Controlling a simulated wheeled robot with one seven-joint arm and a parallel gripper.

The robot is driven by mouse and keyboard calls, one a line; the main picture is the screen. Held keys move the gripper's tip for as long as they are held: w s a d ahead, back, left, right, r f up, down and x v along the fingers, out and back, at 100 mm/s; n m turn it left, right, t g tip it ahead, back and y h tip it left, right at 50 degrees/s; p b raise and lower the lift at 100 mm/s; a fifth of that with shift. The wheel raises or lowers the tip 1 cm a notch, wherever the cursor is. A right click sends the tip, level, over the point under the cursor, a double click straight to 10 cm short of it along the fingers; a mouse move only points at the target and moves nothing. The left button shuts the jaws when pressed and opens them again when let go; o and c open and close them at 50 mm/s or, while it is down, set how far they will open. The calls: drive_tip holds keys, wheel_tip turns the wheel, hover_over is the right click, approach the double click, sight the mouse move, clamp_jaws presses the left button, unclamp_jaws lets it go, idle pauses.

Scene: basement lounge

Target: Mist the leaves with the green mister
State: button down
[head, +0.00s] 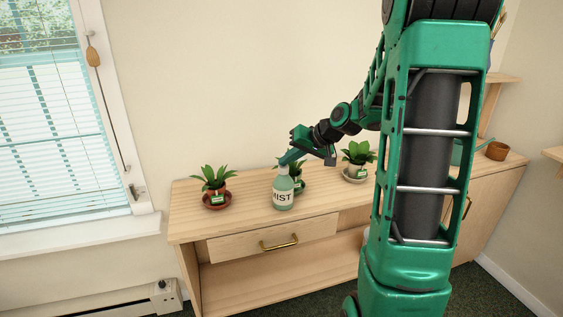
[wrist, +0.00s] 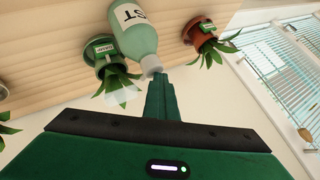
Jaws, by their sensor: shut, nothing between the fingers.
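The green mister (head: 283,194), labelled "MIST", stands upright on the wooden cabinet. It also shows in the wrist view (wrist: 135,35), upside down, with its pale top toward my fingers. My gripper (head: 287,160) is shut and empty, with its fingertips at the mister's top. In the wrist view the fingertips (wrist: 158,82) overlap that top, and I cannot tell whether they touch. A leafy plant in a green pot (wrist: 103,50) stands just behind the mister. A pale translucent patch (wrist: 120,97) shows by its leaves. Another plant (head: 214,179) stands to the left, and one (head: 358,155) to the right.
The plants stand on saucers on the cabinet top (head: 245,213), which is bare along its front. A drawer with a brass handle (head: 279,244) is below. A small brown pot (head: 497,151) stands at the far right. A window with blinds (head: 55,130) is at left.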

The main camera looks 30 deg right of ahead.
sight(287, 168)
drive_tip(key=shift+s+r, duration=0.1)
drive_tip(key=shift+r, duration=2.65)
drive_tip(key=s+a+f+g+h, duration=0.1)
drive_tip(key=s+f+g, duration=0.1)
drive_tip(key=s, duration=0.9)
drive_tip(key=s+a+f+m+g+h, duration=0.1)
drive_tip(key=s+g, duration=0.3)
drive_tip(key=s, duration=0.8)
drive_tip(key=s+a+f+g+h, duration=0.1)
drive_tip(key=s+a+f+g, duration=0.1)
drive_tip(key=s, duration=0.9)
drive_tip(key=shift+s+a+f+g, duration=0.4)
drive_tip(key=shift+a+f, duration=0.35)
drive_tip(key=shift+f, duration=0.2)
drive_tip(key=shift+w+f, duration=0.25)
drive_tip(key=shift+w, duration=0.4)
